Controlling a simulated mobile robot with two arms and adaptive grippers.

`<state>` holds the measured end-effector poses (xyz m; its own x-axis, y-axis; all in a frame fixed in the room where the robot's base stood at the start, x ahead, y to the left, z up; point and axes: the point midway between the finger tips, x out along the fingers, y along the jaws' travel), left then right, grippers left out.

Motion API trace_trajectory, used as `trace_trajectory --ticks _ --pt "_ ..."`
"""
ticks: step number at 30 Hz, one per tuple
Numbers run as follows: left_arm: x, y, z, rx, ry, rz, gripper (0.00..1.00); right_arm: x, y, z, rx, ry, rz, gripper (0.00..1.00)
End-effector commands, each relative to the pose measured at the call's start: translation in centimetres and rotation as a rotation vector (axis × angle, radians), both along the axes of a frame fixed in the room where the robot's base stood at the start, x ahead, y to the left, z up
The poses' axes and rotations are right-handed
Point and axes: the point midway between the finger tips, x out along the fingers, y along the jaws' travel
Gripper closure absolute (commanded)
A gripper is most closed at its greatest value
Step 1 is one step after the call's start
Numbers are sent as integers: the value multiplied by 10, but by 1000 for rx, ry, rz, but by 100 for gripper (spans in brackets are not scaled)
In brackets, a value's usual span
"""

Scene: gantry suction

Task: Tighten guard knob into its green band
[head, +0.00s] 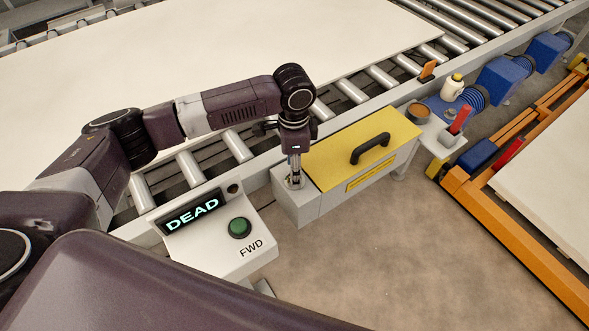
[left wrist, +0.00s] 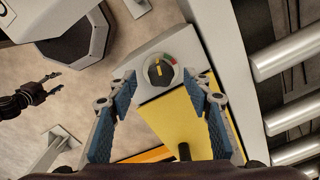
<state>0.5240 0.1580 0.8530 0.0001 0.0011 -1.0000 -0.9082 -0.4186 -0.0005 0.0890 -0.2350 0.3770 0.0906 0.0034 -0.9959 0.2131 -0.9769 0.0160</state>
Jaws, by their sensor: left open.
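The guard knob (left wrist: 159,71) is a round dark knob with a yellow pointer line, on the end of a grey housing. A small arc with green and red (left wrist: 172,61) lies at its upper right in the left wrist view; I cannot tell whether the pointer is within the green. My left gripper (left wrist: 167,78) is open, its blue-padded fingers on either side of the knob with gaps showing. In the head view my left gripper (head: 295,180) points down over the housing and hides the knob. My right gripper (left wrist: 57,82) shows at the left wrist view's left edge, fingers apart and empty.
A yellow guard cover (head: 335,152) with a black handle (head: 370,148) adjoins the knob housing. A control box (head: 215,240) reads DEAD and has a green FWD button (head: 240,228). Conveyor rollers (head: 236,146) carry a large pale board (head: 200,50). Floor in front is clear.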

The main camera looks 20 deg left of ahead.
Motion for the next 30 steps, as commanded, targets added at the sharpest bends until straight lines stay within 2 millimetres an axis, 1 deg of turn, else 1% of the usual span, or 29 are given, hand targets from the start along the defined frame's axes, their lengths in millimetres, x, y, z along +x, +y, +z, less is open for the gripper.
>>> trace_trajectory --ticks 1,3,6,14,25,26,30 --pt "-1 0 -7 1 3 0 54 1 0 1 0 -1 0 54" --pt "-1 0 -13 0 2 0 54 1 0 2 0 -2 0 54" --pt "0 -1 -19 -1 0 -2 54 1 0 2 0 -2 0 54" --pt "0 -1 -20 0 -1 -2 54 1 0 2 0 -1 0 54" --pt "0 -1 -20 0 -1 -2 94 1 0 2 0 -1 0 54" --pt "0 -1 -20 0 -1 -1 96 1 0 2 0 -1 -1 54" --pt "0 -1 -18 -1 0 -24 96 1 0 8 0 -1 -1 54"
